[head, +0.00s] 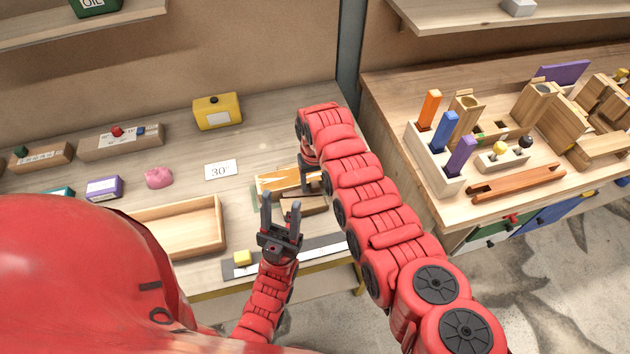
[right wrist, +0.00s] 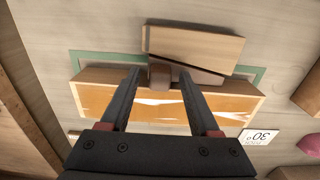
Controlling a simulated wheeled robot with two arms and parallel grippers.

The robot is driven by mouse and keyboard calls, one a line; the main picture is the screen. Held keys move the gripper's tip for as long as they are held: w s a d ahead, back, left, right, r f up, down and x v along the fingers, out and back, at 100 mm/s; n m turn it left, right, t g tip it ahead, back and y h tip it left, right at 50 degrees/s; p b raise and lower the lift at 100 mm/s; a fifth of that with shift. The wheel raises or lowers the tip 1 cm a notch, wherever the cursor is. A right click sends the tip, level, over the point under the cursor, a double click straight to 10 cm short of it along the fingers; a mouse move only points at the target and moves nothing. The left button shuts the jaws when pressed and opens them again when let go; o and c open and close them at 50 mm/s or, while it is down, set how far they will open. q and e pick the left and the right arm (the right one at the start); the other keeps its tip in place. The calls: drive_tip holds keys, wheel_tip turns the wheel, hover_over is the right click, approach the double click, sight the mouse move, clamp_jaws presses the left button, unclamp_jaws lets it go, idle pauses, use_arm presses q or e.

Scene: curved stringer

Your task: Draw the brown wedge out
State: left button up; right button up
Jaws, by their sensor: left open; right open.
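In the right wrist view the brown wedge (right wrist: 203,75) lies between a tan wooden block (right wrist: 193,43) and a longer block with an orange streaked face (right wrist: 150,102). A brown end piece (right wrist: 160,75) shows between the fingertips of my right gripper (right wrist: 160,72), which is open; contact cannot be told. In the head view my right gripper (head: 310,174) is over the orange-faced block (head: 277,182), with the wedge mostly hidden. My left gripper (head: 280,203) is open and empty, close in front of the blocks (head: 305,206).
A white 30° card (head: 220,170) lies behind and left of the blocks. An open wooden tray (head: 212,240) is left of my left gripper. A second bench with colored blocks (head: 447,130) stands at right.

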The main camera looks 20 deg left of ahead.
drive_tip(key=shift+c, duration=0.3)
clamp_jaws()
idle(1.2)
